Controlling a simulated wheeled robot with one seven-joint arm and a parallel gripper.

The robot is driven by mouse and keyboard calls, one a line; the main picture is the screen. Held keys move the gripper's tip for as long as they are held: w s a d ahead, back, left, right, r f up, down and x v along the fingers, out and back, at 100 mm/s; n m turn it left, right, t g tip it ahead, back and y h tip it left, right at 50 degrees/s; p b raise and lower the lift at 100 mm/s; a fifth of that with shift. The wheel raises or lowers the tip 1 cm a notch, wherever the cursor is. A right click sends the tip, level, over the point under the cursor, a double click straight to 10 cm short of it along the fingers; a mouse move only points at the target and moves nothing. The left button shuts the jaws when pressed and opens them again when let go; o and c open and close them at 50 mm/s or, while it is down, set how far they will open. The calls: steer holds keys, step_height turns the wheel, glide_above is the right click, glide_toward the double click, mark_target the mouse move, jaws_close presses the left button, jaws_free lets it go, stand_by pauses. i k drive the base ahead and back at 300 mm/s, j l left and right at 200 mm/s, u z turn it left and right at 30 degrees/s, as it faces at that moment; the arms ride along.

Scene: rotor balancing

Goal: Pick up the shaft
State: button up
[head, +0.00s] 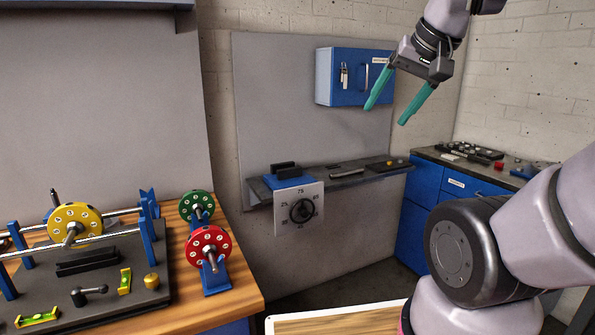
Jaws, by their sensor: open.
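My gripper (385,115) is raised at the upper right, its two teal fingers apart with nothing between them. It is far from the wooden bench. A yellow numbered disc (76,226) with a metal shaft (71,236) through its centre sits across the rails of a balancing stand at the left. A green disc (196,206) and a red disc (209,248), each with a short metal shaft, are on a blue holder (217,281) beside it. I cannot tell which shaft the task means.
The stand's dark base (150,290) bears yellow levels and a small handle. A wall shelf (345,178) carries a blue device with a dial plate (299,209) and small items. A blue cabinet (356,77) hangs above. A cluttered counter (480,168) is at right. A wood-topped surface (335,322) is in front.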

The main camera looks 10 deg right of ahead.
mark_target(336, 175)
steer(key=i+j+z, duration=0.1)
steer(key=i+z, duration=0.3)
steer(key=i, duration=0.35)
steer(key=i+l, duration=0.35)
steer(key=i, duration=0.15)
steer(key=i+l+z, duration=0.1)
steer(key=i+l, duration=0.25)
steer(key=i, duration=0.2)
steer(key=i+l, duration=0.3)
steer(key=i, duration=0.2)
steer(key=k+j, duration=0.15)
steer(key=j, duration=0.2)
